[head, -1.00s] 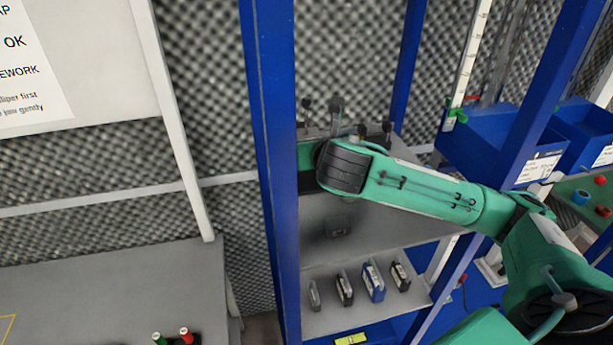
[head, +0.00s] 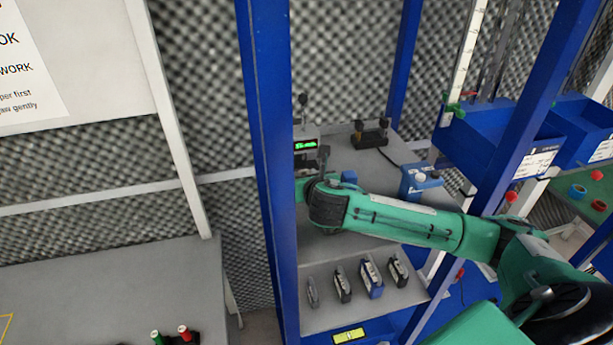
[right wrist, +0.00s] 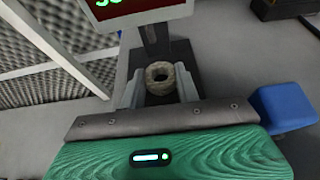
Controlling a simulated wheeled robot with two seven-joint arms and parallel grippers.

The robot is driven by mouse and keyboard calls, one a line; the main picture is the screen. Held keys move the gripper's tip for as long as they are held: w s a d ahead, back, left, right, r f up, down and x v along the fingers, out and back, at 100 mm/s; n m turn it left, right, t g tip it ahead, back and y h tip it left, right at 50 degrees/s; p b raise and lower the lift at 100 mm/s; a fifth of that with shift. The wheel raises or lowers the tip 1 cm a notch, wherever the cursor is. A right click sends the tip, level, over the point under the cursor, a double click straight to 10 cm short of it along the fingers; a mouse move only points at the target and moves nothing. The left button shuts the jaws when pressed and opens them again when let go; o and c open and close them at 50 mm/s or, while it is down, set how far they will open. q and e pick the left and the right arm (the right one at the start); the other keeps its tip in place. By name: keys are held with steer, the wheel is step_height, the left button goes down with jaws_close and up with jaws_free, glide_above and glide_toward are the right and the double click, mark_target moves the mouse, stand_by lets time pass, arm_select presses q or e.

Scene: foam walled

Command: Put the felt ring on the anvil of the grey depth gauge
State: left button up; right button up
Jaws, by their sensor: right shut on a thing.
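The felt ring (right wrist: 160,76) is a pale beige ring between the two fingers of my right gripper (right wrist: 160,90), which is shut on it. In the right wrist view a dark base and upright post (right wrist: 152,38) stand just beyond the ring, under a display (right wrist: 120,8) with green digits. I cannot tell whether the ring touches the anvil. In the head view a grey gauge with a green readout (head: 306,146) stands on the upper shelf, partly behind the blue post. My right wrist hides the fingers and ring there. My left gripper is out of view.
A dark stand (head: 370,134) and a blue device (head: 421,181) stand farther right on the grey shelf (head: 345,160). A blue block (right wrist: 285,107) is close beside my gripper in the wrist view. A blue rack post (head: 268,170) rises at the left. Several small upright cases line the lower shelf.

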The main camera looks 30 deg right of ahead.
steer(key=shift+s+f, duration=0.1)
steer(key=o, duration=0.9)
steer(key=shift+o, duration=0.2)
steer(key=shift+s, duration=0.15)
steer(key=b+v, duration=0.5)
steer(key=v, duration=0.6)
steer(key=shift+s+a+r, duration=0.15)
steer(key=shift+s+r, duration=0.1)
steer(key=shift+s, duration=0.05)
steer(key=shift+f, duration=0.1)
